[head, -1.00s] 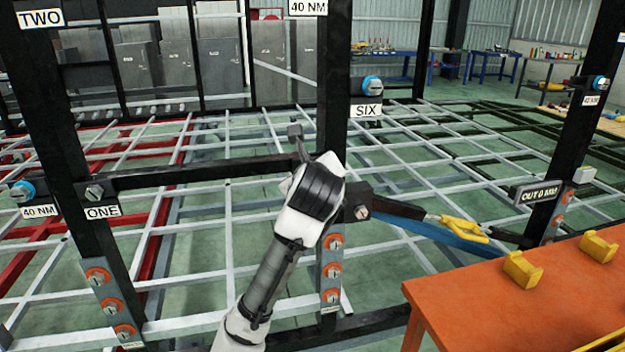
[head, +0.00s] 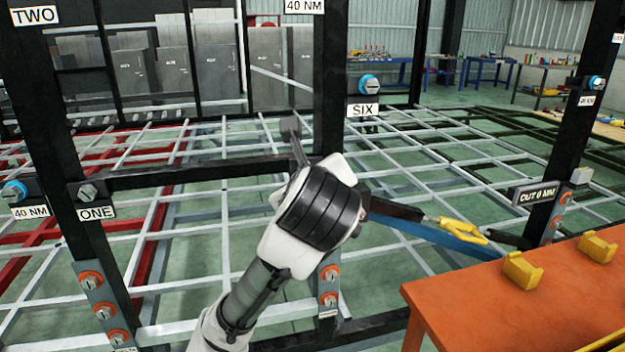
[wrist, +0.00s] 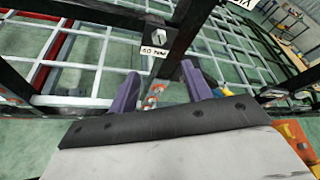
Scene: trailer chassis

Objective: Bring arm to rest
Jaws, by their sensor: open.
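My arm reaches up from the bottom of the head view, with its white and black wrist joint in front of the middle black post (head: 332,75). In the wrist view my gripper (wrist: 160,90) has two purple fingers set wide apart, with nothing between them that it holds. The fingers point toward the black frame, and a bolted plate on a post shows behind the gap. In the head view the fingers are hidden or cannot be told apart from the wrist.
An orange table (head: 470,300) with yellow brackets (head: 522,270) stands at the lower right. A yellow-handled tool (head: 460,230) lies left of the right post (head: 570,140). A black crossbar (head: 200,174) runs behind my wrist. White and red rails cover the floor beyond.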

